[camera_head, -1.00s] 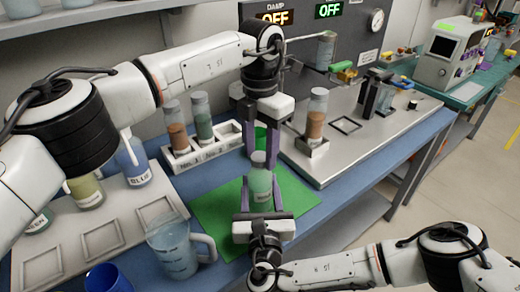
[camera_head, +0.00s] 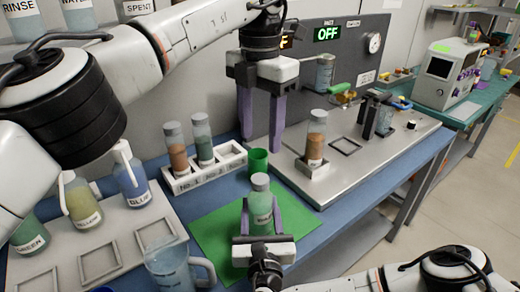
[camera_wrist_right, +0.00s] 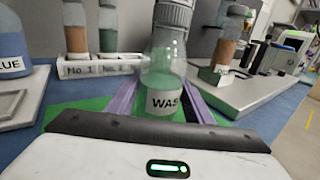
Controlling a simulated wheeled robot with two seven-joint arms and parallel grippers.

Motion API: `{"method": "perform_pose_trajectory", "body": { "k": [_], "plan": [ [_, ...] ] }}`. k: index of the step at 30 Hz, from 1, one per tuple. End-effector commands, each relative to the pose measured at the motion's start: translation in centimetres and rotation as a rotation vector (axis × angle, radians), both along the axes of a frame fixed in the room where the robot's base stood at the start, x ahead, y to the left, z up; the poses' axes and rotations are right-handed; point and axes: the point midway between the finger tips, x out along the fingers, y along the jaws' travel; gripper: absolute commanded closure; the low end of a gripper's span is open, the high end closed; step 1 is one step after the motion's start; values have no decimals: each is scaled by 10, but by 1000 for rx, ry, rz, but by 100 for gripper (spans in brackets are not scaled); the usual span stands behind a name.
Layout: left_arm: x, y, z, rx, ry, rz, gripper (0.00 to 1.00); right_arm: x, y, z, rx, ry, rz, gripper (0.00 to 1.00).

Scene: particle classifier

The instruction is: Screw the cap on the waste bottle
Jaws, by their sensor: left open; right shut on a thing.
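The waste bottle (camera_head: 260,207) holds green contents and stands upright over the green mat (camera_head: 214,226). It also shows in the right wrist view (camera_wrist_right: 162,78), with its label partly visible. A grey ridged cap (camera_head: 260,181) sits on its neck; the wrist view shows the cap (camera_wrist_right: 173,13) cut off by the top edge. I cannot tell how tight it is. My right gripper (camera_head: 261,224) is shut on the bottle's body, one purple finger on each side. My left gripper (camera_head: 261,143) is open and empty above and behind the bottle, apart from the cap.
A green cup (camera_head: 258,162) stands just behind the bottle. A white rack (camera_head: 205,172) with two vials is behind left. A steel station (camera_head: 345,160) with another vial is at right. A clear jug (camera_head: 178,270) stands at front left, near the bottle tray (camera_head: 130,235).

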Motion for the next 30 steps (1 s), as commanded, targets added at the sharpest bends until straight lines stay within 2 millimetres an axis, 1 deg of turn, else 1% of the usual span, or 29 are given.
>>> {"method": "perform_pose_trajectory", "body": {
  "k": [1,4,13,14,15,17,18,26,29,30],
  "plan": [
    [0,0,5,-1,1,1,49,0,0,-1,0,2,0,100],
    [0,0,10,-1,1,0,49,0,0,-1,0,2,0,100],
    [-1,0,12,-1,1,-1,49,0,0,-1,0,2,0,100],
    [-1,0,12,0,1,-1,49,0,0,-1,0,2,0,50],
    [-1,0,12,0,1,-1,49,0,0,-1,0,2,0,43],
    [0,0,12,0,1,-1,49,0,0,-1,0,2,0,33],
    [-1,0,12,0,1,-1,49,0,0,-1,0,1,0,32],
    [0,0,11,0,1,-1,49,-1,0,0,0,1,0,32],
    [0,0,12,0,1,-1,49,-8,0,-1,0,3,1,32],
    [0,0,12,0,1,-1,49,-13,0,-2,1,4,2,32]
  ]
}}
